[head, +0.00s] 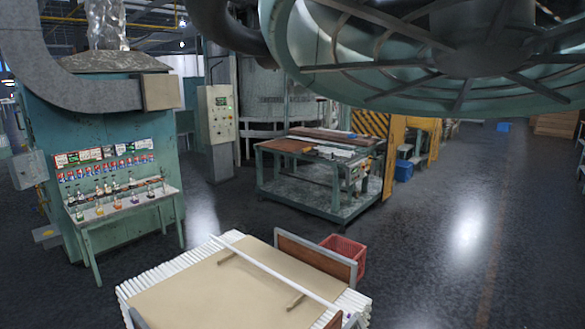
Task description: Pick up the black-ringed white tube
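A single long white tube (275,271) lies diagonally across two small wooden rests on a beige sheet at the bottom middle. No black ring can be made out on it at this size. A small dark purple spot shows near its lower right end. More white tubes (142,283) lie side by side under the sheet, with their ends sticking out at the left and right. My gripper is not in view.
Wooden panels with grey posts (317,257) edge the tube stack. A red crate (345,250) is behind it. A green bench with small bottles (125,205) is at the left, a green work table (318,203) beyond. Dark floor is clear at the right. A large green fan cage hangs overhead.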

